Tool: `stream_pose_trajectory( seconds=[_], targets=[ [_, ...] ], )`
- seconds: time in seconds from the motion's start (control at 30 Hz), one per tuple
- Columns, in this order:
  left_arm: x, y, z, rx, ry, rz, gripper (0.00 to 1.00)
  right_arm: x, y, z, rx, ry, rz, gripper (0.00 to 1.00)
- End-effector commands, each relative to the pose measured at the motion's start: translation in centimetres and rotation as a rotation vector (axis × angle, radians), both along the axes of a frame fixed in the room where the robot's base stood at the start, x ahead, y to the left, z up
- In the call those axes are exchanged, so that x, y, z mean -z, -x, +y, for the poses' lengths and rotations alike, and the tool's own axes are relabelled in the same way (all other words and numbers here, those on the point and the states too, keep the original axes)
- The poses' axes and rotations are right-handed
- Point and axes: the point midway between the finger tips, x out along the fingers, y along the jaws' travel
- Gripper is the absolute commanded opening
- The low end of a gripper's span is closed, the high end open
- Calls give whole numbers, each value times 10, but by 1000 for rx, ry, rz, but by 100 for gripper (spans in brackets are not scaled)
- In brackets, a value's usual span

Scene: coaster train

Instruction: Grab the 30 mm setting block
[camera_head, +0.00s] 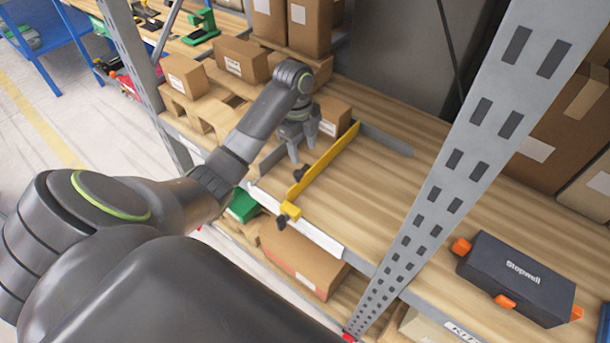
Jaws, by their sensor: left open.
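My left gripper (302,152) is open and points down over the wooden shelf (385,195), just left of a long yellow bar (330,158). No object shows between its fingers. I cannot make out a piece marked as the 30 mm setting block. A small black piece (302,173) sits against the bar just below the fingertips. A small yellow block (290,210) with a dark knob is at the bar's near end, by the shelf's front edge. My left arm hides part of the shelf to the left. My right gripper is not in view.
A cardboard box (334,115) stands close behind the gripper. A grey slotted upright (455,165) crosses the shelf front on the right. The shelf right of the yellow bar is mostly clear.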

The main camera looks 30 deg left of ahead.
Motion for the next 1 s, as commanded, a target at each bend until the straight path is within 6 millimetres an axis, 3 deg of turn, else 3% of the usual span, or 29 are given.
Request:
stream_pose_trajectory(
  seconds=[0.03,0.2,0.37,0.6,0.9,1.0],
  targets=[
    [13,0,-1,0,0,0,51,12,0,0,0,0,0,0],
    [25,0,-2,-1,-1,0,51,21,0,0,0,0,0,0],
    [34,1,-4,-2,2,4,51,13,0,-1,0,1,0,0],
    [69,2,-6,-1,2,3,51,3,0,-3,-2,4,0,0],
    [77,2,-6,1,-2,0,51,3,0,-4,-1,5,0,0],
    [76,2,-6,0,-2,0,40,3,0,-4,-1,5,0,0]
  ],
)
